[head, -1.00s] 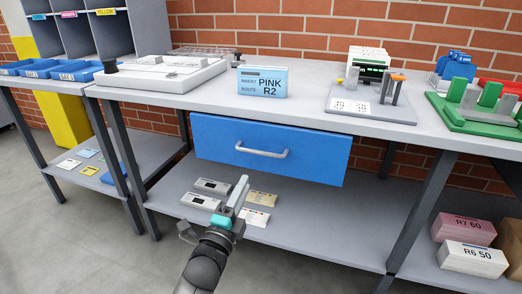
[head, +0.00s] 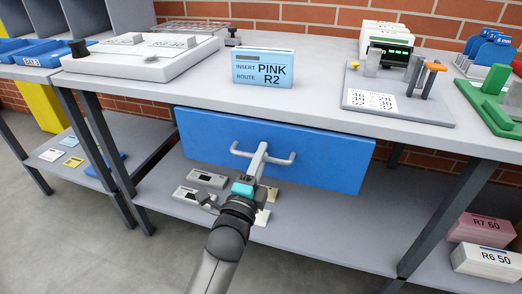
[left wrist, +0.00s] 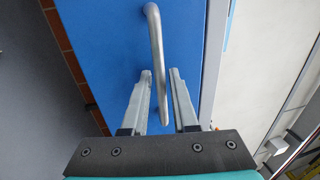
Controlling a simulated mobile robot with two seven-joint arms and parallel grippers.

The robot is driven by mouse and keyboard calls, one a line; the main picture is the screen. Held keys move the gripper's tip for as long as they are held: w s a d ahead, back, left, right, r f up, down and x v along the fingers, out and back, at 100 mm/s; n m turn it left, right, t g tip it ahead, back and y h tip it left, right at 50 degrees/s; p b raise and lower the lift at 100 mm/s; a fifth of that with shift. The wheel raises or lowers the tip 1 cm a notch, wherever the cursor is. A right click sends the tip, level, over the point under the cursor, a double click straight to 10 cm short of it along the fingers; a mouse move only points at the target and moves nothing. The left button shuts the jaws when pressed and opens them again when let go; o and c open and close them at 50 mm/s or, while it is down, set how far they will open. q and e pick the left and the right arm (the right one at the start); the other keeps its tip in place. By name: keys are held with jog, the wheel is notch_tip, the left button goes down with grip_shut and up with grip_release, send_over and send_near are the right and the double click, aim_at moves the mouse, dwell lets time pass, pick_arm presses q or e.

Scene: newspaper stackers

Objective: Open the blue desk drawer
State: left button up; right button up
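The blue drawer (head: 325,158) hangs under the grey desk top; its front is at the desk's front edge and looks closed. Its silver bar handle (head: 281,161) runs sideways across the front. My left gripper (head: 260,150) is at the middle of the handle and hides part of it. In the left wrist view the handle (left wrist: 155,40) runs between the two fingers of my left gripper (left wrist: 160,78), which are apart, with a gap visible on at least one side. The blue drawer front (left wrist: 100,40) lies just beyond the fingertips. My right gripper is not in view.
The desk top (head: 190,88) carries a light-blue PINK R2 box (head: 263,68), a white device (head: 140,55) and a grey board with fixtures (head: 400,105). A lower shelf (head: 340,235) holds several small packs. Desk legs (head: 445,215) stand on either side. Open floor lies in front.

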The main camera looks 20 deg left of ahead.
pick_arm(q)
grip_shut()
jog(key=shift+r, duration=0.1)
dwell(1.4)
